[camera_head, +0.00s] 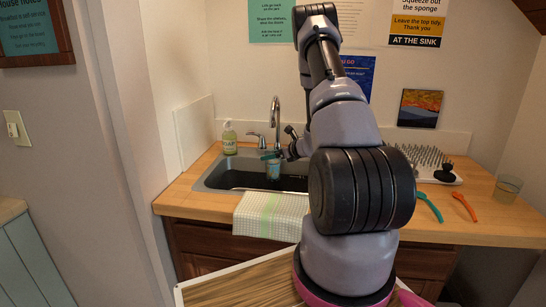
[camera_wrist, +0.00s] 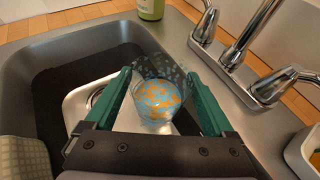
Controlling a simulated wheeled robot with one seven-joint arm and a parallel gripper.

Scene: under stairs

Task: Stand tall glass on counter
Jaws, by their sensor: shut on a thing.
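A clear glass with a blue and orange pattern (camera_wrist: 158,100) is between the teal fingers of my gripper (camera_wrist: 160,78) in the wrist view. My gripper is shut on it. In the head view this glass (camera_head: 273,169) shows small and bluish under my gripper (camera_head: 270,156), over the sink basin (camera_head: 228,177). I cannot tell if its base touches the sink floor. The wooden counter (camera_head: 455,215) runs around the sink and to the right. My arm hides the counter's middle.
A faucet (camera_head: 275,118) and a green soap bottle (camera_head: 229,138) stand behind the sink. A green checked towel (camera_head: 268,215) hangs over the front edge. At right are a drying rack (camera_head: 428,158), teal (camera_head: 430,206) and orange (camera_head: 464,205) utensils, and another glass (camera_head: 507,189).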

